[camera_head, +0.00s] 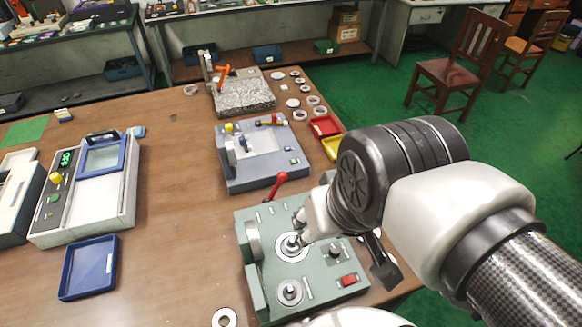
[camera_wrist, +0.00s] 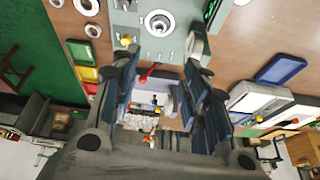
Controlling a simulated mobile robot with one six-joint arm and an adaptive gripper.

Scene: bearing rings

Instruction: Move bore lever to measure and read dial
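The green-grey bore gauge (camera_head: 325,268) sits at the table's front. Its lever with a red knob (camera_head: 280,179) sticks up from the back edge; in the wrist view the red lever (camera_wrist: 148,73) shows between my fingers in the picture, apart from both. A round grey housing (camera_head: 253,241), perhaps the dial, stands at the gauge's left side; its face is hidden. Two round seats, one central (camera_head: 291,246) and one nearer (camera_head: 290,291), are on top. My gripper (camera_head: 301,226) is above the gauge, partly hidden by my wrist. In the wrist view my gripper (camera_wrist: 163,65) is open and empty.
A grey-blue gauge (camera_head: 262,160) and a granite block stand (camera_head: 242,95) are behind. Red (camera_head: 324,126) and yellow (camera_head: 331,147) trays lie right. A blue tray (camera_head: 89,267) and display instrument (camera_head: 90,190) are left. A loose ring (camera_head: 224,317) lies in front.

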